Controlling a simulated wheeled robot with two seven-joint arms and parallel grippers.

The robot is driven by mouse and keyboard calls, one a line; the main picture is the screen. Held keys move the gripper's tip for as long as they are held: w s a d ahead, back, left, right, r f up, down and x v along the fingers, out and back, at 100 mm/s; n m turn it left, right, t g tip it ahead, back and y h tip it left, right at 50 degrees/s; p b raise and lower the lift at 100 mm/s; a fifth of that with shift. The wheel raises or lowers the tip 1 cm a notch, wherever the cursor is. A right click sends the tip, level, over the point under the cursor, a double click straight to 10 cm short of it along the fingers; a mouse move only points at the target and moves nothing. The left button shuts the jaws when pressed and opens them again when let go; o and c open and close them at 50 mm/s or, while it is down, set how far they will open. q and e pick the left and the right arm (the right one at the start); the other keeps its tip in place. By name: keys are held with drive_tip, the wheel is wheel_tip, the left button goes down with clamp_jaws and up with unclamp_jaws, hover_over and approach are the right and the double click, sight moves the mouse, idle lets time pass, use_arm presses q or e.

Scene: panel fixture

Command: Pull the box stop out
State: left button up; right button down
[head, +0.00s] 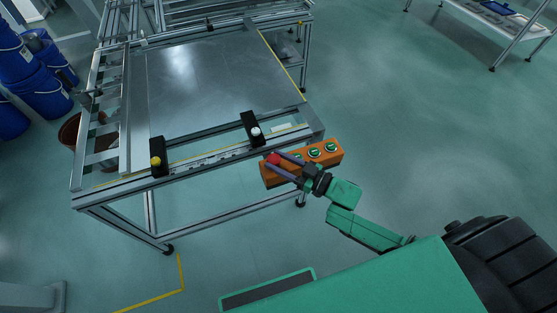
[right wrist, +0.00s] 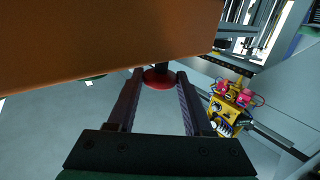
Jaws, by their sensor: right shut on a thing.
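The orange button box (head: 330,150) is at the front right corner of the panel fixture. Its red stop button (head: 273,158) is at the left end, with several green buttons to the right. My right gripper (head: 276,159) reaches the box from the lower right, with its fingers at the red stop. In the right wrist view the round red stop (right wrist: 158,79) on its dark stem sits between the two fingers, below the orange box face (right wrist: 100,40). The right gripper (right wrist: 159,80) is shut on the red stop. My left gripper is out of view.
The metal fixture table (head: 215,75) lies behind the box, with black clamp blocks (head: 253,129) on its front rail. Blue barrels (head: 40,90) stand at the left. The green floor (head: 430,120) to the right is clear. A yellow device (right wrist: 230,108) shows in the right wrist view.

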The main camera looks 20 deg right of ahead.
drive_tip(key=shift+r, duration=0.15)
drive_tip(key=c, duration=0.7)
unclamp_jaws()
drive_tip(key=shift+r, duration=0.1)
drive_tip(key=shift+o, duration=0.6)
drive_tip(key=v, duration=1.4)
drive_tip(key=shift+s+d, duration=0.2)
drive_tip(key=shift+d, duration=0.05)
